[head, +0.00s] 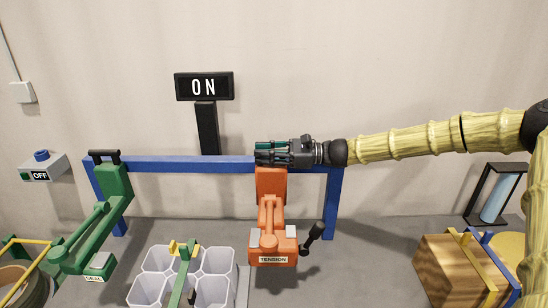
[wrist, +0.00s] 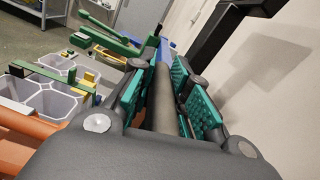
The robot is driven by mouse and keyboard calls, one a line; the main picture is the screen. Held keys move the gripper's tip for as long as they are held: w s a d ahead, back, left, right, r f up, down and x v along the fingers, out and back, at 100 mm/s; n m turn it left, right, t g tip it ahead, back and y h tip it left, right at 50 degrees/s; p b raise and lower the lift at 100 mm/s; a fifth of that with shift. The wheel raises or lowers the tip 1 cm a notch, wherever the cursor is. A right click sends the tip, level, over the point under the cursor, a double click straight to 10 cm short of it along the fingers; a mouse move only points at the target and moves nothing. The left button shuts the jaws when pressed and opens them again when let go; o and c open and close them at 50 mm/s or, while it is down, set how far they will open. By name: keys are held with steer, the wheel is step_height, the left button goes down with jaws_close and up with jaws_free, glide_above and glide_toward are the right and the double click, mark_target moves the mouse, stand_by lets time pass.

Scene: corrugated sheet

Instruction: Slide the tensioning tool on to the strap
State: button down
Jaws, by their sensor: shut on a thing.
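The orange tensioning tool (head: 272,225), labelled TENSION, hangs upright in front of the blue rail (head: 200,164) in the head view. A black lever sticks out at its right. My gripper (head: 272,153) is at the top of the tool, coming in from the right. In the wrist view my gripper (wrist: 172,80) has its teal pads either side of a dark round handle (wrist: 164,108), shut on it. Orange parts of the tool show at lower left there. A yellow strap (head: 474,262) lies over a wooden block (head: 447,270) at lower right, partly cut off.
A green tool (head: 113,185) labelled SEAL hangs at the rail's left. Pale grey bins (head: 150,291) stand below the rail, left of the orange tool. A black frame with a blue cylinder (head: 495,200) stands at right. An ON sign (head: 204,87) rises behind the rail. Floor between tool and block looks clear.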

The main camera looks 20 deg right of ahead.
steer(key=b+x, duration=0.6)
steer(key=x, duration=1)
steer(key=shift+a, duration=0.15)
steer(key=shift+r, duration=0.1)
steer(key=c, duration=1.3)
jaws_free()
steer(key=shift+w+a, duration=0.1)
steer(key=shift+a, duration=0.1)
steer(key=shift+d, duration=0.1)
steer(key=v, duration=1.2)
